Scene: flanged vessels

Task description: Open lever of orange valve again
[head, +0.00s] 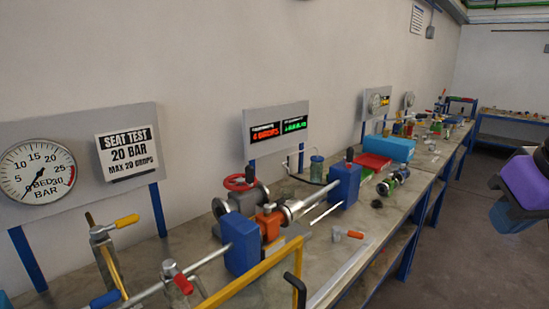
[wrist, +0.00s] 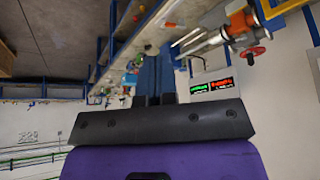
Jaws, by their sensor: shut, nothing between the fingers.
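The orange valve body (head: 270,224) is clamped between blue blocks on the bench, beside a grey flanged body with a red handwheel (head: 238,182). In the wrist view the orange valve (wrist: 238,20) is at the top right, tilted, with the red handwheel (wrist: 252,53) below it. I cannot make out its lever or the lever's position for sure. In the head view my purple arm end is at the right edge, well apart from the valve; the fingertips cannot be made out.
A pressure gauge (head: 38,172) and a seat test sign (head: 128,153) stand at the left. A yellow bar (head: 255,275) crosses the front. A blue bin (head: 390,148) stands farther back. The floor at right is clear.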

